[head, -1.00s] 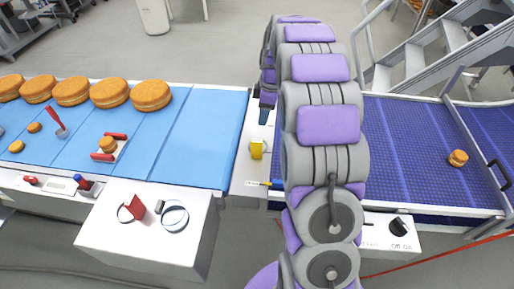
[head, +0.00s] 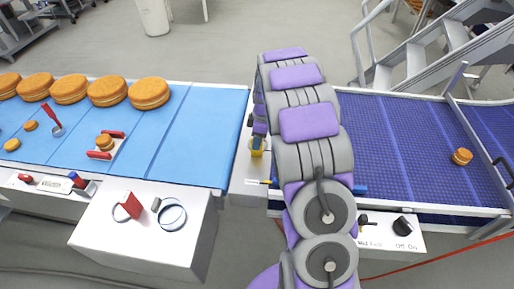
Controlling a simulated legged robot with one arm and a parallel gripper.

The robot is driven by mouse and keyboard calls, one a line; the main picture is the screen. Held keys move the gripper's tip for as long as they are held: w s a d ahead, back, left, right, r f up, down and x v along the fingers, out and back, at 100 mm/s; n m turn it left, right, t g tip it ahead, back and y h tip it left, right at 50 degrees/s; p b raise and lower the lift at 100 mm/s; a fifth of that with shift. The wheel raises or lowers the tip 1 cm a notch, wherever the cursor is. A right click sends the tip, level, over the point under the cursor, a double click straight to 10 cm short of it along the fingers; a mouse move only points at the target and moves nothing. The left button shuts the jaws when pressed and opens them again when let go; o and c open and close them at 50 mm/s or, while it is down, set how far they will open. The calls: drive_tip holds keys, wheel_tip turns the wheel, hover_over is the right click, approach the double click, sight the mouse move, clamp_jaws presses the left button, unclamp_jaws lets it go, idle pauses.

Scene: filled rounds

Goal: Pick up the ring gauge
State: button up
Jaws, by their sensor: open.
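A silvery ring (head: 172,216), which looks like the ring gauge, lies on top of the white box (head: 110,235) at the lower left. A thinner ring with a red plate (head: 130,205) lies to its left. My gripper (head: 258,143) is small and partly hidden by my arm. It is open, well to the right of the silvery ring, and points down at a yellow roll-like thing (head: 257,152) on the pale strip between the belts. I cannot tell whether it touches the yellow thing.
A blue belt (head: 205,130) at left carries several large filled rounds (head: 148,93) and smaller ones. A purple-blue belt (head: 390,140) at right carries one small round (head: 461,156). A short dark cylinder (head: 155,204) lies beside the silvery ring. Metal stairs (head: 430,50) stand behind.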

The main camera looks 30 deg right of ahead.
drive_tip(key=f, duration=0.3)
drive_tip(key=shift+a, duration=0.25)
drive_tip(key=shift+r, duration=0.1)
clamp_jaws()
